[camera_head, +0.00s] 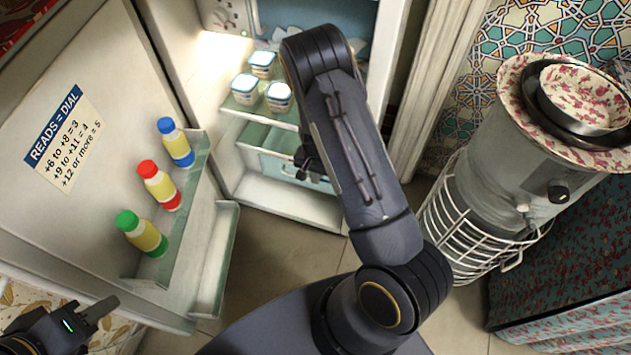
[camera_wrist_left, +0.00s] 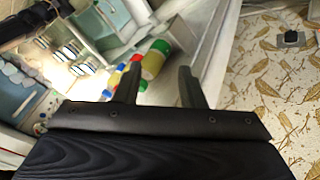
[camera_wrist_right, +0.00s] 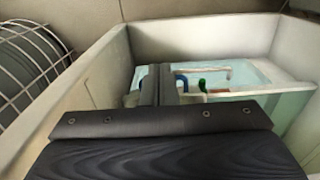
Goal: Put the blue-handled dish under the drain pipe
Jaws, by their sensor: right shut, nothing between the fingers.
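In the right wrist view, a blue curved handle (camera_wrist_right: 181,82) shows inside a pale teal-and-white fridge compartment, just beyond the fingertips; the dish it belongs to is mostly hidden. A green handle (camera_wrist_right: 202,85) and a reddish bar (camera_wrist_right: 215,74) are close to it. I cannot make out the drain pipe for certain. My right gripper (camera_wrist_right: 160,84) is shut and empty at the compartment; in the head view it (camera_head: 312,168) is partly behind my forearm, by the teal drawer (camera_head: 285,155). My left gripper (camera_head: 98,312) is open and empty at the lower left, below the fridge door; its spread fingers (camera_wrist_left: 158,88) show in the left wrist view.
The open fridge door (camera_head: 95,110) carries several bottles (camera_head: 160,187) and a dial note. White cups (camera_head: 263,80) stand on the fridge shelf. The floor (camera_head: 285,265) between is clear.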

